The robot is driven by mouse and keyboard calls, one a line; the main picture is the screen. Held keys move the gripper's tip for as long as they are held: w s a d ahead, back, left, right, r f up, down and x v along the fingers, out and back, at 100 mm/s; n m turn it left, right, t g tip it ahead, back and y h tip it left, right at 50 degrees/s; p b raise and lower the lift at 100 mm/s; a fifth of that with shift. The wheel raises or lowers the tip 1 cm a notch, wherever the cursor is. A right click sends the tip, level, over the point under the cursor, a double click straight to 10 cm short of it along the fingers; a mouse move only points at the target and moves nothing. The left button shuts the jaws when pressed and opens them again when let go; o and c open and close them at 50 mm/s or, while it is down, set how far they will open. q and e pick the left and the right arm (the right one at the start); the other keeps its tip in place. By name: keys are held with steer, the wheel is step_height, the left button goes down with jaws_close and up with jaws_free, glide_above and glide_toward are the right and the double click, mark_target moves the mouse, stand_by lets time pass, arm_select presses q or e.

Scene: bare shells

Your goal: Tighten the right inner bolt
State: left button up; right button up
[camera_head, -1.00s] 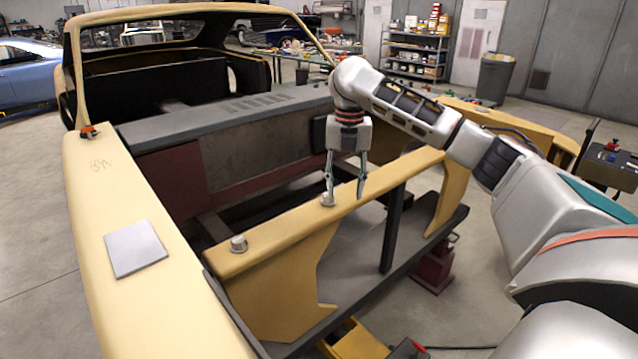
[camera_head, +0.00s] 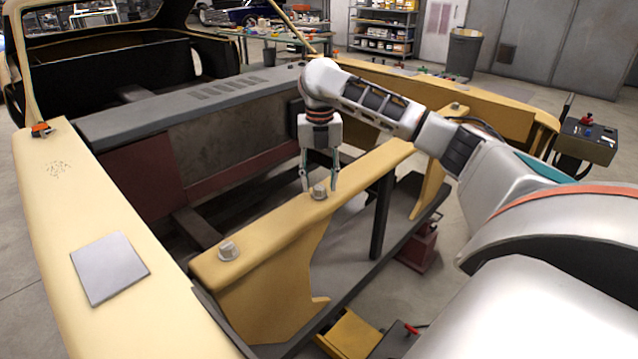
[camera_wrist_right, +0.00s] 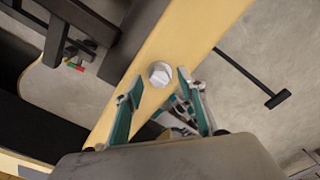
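A pale hex bolt (camera_head: 319,191) stands on the yellow crossbar (camera_head: 275,217) in the head view; it also shows in the right wrist view (camera_wrist_right: 160,74). My right gripper (camera_head: 320,187) points down at this bolt. It is open, with one finger on each side of the bolt in the head view. In the wrist view the bolt lies just beyond the fingertips (camera_wrist_right: 158,95), and I see no contact. My right arm hides part of the bar between. My left gripper is not in view.
The yellow car body surrounds the bar, with a grey square plate (camera_head: 109,268) on its left fender. A dark post (camera_head: 382,215) stands under the bar. A control box (camera_head: 588,141) is at right. The engine bay behind the bar is mostly open.

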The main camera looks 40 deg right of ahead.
steer(key=shift+f, duration=0.4)
steer(key=c, duration=1.1)
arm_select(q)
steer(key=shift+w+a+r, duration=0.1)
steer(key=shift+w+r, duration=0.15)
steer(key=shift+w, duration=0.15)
arm_select(e)
steer(key=shift+c, duration=0.2)
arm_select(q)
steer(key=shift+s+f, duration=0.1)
